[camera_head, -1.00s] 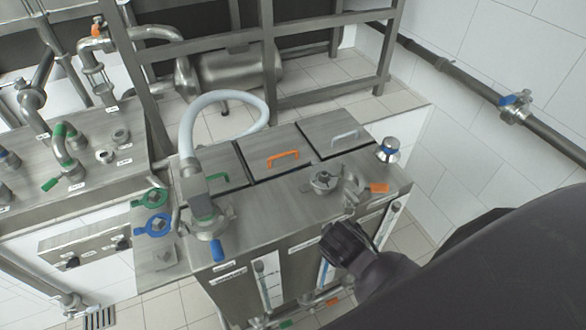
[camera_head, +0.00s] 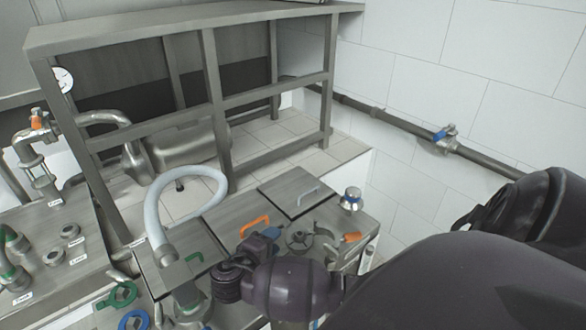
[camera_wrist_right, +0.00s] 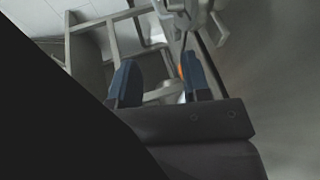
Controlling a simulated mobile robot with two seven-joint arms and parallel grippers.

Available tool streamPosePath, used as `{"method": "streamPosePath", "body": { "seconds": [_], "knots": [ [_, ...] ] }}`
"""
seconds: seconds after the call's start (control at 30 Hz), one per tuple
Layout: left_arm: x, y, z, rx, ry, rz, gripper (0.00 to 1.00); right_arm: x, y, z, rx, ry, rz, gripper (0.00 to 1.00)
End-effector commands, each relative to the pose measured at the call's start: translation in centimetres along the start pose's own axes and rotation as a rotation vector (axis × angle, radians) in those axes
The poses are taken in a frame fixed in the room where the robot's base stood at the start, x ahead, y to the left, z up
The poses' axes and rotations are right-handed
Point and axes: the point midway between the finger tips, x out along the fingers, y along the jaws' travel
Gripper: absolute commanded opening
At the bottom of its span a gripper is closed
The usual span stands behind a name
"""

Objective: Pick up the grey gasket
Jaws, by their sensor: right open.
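My right gripper (camera_head: 265,238) is over the steel cabinet top, near the orange handle, partly hidden by my own wrist. In the right wrist view its two blue fingers (camera_wrist_right: 160,82) stand apart with nothing held between them. A green ring (camera_head: 117,294) and a blue ring (camera_head: 134,320) are at the cabinet's left side, at the bottom of the head view. I cannot make out a grey gasket in either current view. My left gripper is not in view.
The steel cabinet (camera_head: 335,212) has lids with green, orange (camera_head: 254,221) and grey handles. A white hose (camera_head: 153,215) arches up from its left part. A blue-ringed fitting (camera_head: 351,198) stands at its back right. A steel frame (camera_head: 215,100) stands behind.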

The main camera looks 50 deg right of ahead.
Motion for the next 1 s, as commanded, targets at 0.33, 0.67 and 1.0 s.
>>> {"method": "streamPosePath", "body": {
  "seconds": [0.33, 0.67, 1.0],
  "knots": [
    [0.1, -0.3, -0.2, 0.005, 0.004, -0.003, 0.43, 1.8, 3.5, -2.9, 0.027, -0.022, 0.255, 0.44],
    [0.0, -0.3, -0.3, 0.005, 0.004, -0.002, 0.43, 3.0, -1.0, -3.1, 0.027, -0.022, 0.257, 0.44],
    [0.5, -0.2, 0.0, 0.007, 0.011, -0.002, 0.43, 5.1, -3.6, -3.1, 0.03, -0.02, 0.255, 0.44]
  ]
}}
